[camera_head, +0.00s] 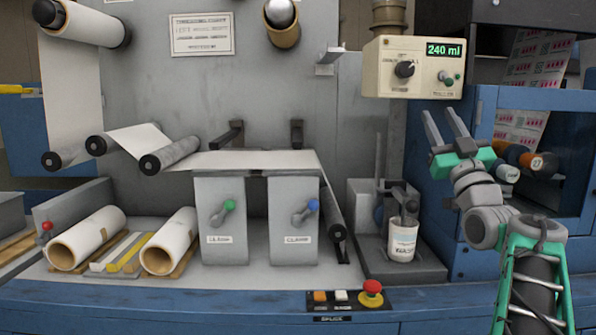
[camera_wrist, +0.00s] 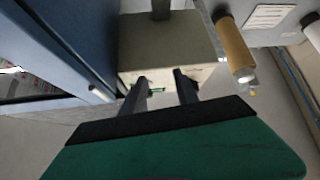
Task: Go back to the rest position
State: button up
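My gripper (camera_head: 446,128) is raised at the right of the head view, in front of the blue cabinet and just below the cream control box. Its two grey fingers point up and stand apart, with nothing between them. In the wrist view my gripper (camera_wrist: 161,88) also shows two spread, empty fingers, with the underside of the control box beyond them. My arm rises from the lower right of the head view.
The control box (camera_head: 412,68) reads 240 ml. A white cup (camera_head: 402,238) stands under the dispenser. Two levers, green (camera_head: 222,212) and blue (camera_head: 305,212), sit on grey blocks. A red stop button (camera_head: 371,288) is on the front ledge. Paper rolls (camera_head: 88,238) lie left.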

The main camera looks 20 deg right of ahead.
jog(key=w+a+f+g+y+p, duration=0.1)
jog(key=w+a+f+g+p, duration=0.15)
jog(key=w+a, duration=0.2)
jog(key=w+a+f+g+y+p, duration=0.1)
jog(key=w+a+g+p, duration=0.25)
jog(key=a, duration=0.25)
jog(key=a+f+g+y+p, duration=0.2)
jog(key=a+f+g+p, duration=0.35)
jog(key=a+f, duration=0.5)
jog(key=s+a+f+g+p, duration=0.3)
jog(key=s+a+f, duration=0.1)
jog(key=s, duration=0.4)
jog(key=s+a+f+g+p, duration=0.3)
jog(key=s+f, duration=0.3)
jog(key=s, duration=0.3)
jog(key=s+a+f+g+p, duration=0.3)
jog(key=s+a+f+g, duration=0.2)
jog(key=s, duration=0.3)
jog(key=shift+s+a+f+y, duration=0.15)
jog(key=shift+s+a+y, duration=0.1)
jog(key=shift+a+y, duration=0.05)
